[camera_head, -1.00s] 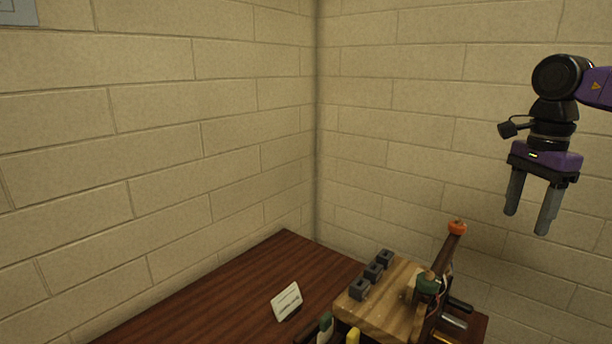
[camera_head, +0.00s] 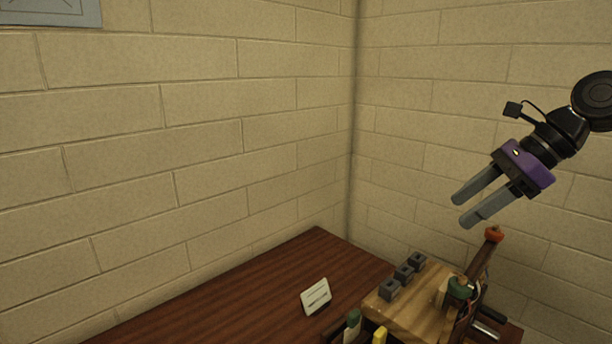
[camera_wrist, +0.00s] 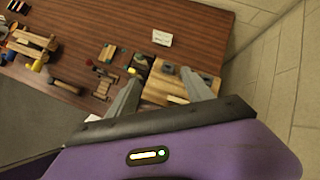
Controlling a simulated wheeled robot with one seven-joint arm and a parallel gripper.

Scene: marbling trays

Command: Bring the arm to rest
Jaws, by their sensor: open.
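My gripper (camera_head: 463,212) is in the air at the right of the head view, above the table's right end. Its two grey fingers are apart with nothing between them, and they point down and to the left. In the wrist view my gripper (camera_wrist: 170,85) shows the same open fingers, with a wooden block (camera_wrist: 158,88) below and beyond them. The rest of my arm runs out of the head view at the right edge.
The brown table (camera_head: 260,290) stands in a corner of block walls. The wooden block (camera_head: 415,310) with dark square pieces, an orange-topped upright tool (camera_head: 478,262) and a white card (camera_head: 316,297) are on it. More tools (camera_wrist: 35,42) lie farther left in the wrist view.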

